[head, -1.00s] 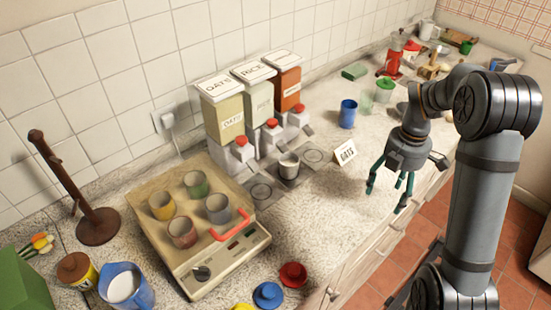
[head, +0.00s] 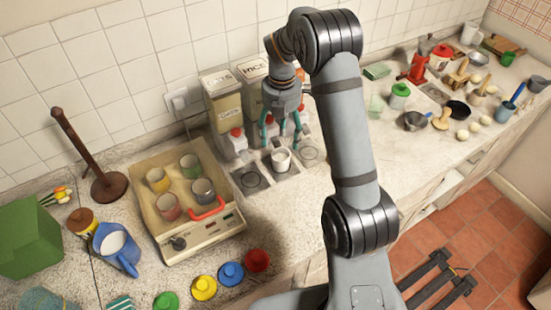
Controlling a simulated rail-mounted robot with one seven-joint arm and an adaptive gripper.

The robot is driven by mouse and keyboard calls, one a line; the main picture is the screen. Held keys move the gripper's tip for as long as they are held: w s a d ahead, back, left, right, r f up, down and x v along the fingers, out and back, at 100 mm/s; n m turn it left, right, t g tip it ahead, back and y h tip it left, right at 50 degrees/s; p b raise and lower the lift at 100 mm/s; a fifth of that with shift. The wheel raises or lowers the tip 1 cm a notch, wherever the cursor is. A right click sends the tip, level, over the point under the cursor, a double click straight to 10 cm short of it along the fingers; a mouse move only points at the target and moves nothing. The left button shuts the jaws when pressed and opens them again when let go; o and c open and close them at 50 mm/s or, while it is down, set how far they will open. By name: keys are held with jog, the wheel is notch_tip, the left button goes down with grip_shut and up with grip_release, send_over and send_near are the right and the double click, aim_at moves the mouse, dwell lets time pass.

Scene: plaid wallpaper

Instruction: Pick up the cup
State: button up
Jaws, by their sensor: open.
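A small whitish cup (head: 281,161) stands upright on a dark square pad in front of the dispensers. My gripper (head: 281,141) points down just above it with its green-tipped fingers spread apart. The fingers appear on either side of the cup's upper part, but I cannot tell whether they reach below its rim. Nothing is between the fingers. Other cups stand in the beige tray of a scale-like machine (head: 190,237): yellow (head: 157,179), green (head: 190,165), red (head: 168,206) and grey (head: 203,191).
The dispensers (head: 223,103) stand close behind my gripper, partly hidden by it. Coloured lids, including a blue one (head: 231,273), lie in front. Utensils and bowls crowd the right counter.

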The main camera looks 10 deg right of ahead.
aim_at(281, 159)
notch_tip(281, 159, down, 12)
jog(key=shift+d+r+p, duration=0.1)
jog(key=shift+r+p, duration=0.1)
jog(key=shift+p, duration=0.95)
jog(key=shift+c, duration=0.5)
jog(key=c, duration=1.4)
jog(key=shift+r, duration=0.1)
